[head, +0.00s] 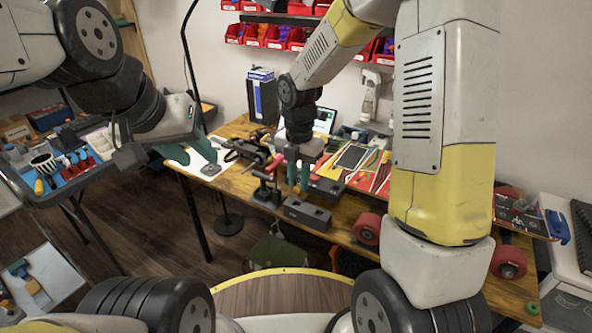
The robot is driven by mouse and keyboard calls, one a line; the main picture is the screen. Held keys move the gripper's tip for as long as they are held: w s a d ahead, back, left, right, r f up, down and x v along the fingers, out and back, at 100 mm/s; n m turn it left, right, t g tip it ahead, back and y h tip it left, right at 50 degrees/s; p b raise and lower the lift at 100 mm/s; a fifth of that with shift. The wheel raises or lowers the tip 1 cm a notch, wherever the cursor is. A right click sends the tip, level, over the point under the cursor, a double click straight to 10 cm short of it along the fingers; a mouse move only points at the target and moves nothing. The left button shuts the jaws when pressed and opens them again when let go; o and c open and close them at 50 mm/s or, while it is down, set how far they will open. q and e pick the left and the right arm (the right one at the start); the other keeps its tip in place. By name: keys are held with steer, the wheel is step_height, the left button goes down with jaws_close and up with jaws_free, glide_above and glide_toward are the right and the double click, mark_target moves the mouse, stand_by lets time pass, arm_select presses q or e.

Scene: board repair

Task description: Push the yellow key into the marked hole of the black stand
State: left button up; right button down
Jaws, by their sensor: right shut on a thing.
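My right gripper (298,186) points down over the wooden workbench, its two green fingers close together. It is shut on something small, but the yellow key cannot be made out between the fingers. A long black block (307,214), which looks like the black stand, lies just below and right of the fingertips. Its marked hole is too small to make out. A dark clamp-like fixture (265,191) with a red part stands just left of the fingertips.
The workbench (228,186) holds a dark power tool (250,150), a red board with coloured strips (368,165) and a spray bottle (369,98). Red wheels (367,229) sit at the right. A side table with tools (62,170) stands left. Bare floor lies between the tables.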

steer(key=w, duration=0.8)
steer(key=shift+w, duration=0.15)
stand_by(0.5)
steer(key=shift+f, duration=4.75)
steer(key=shift+f, duration=1.65)
steer(key=c, duration=1.2)
jaws_free()
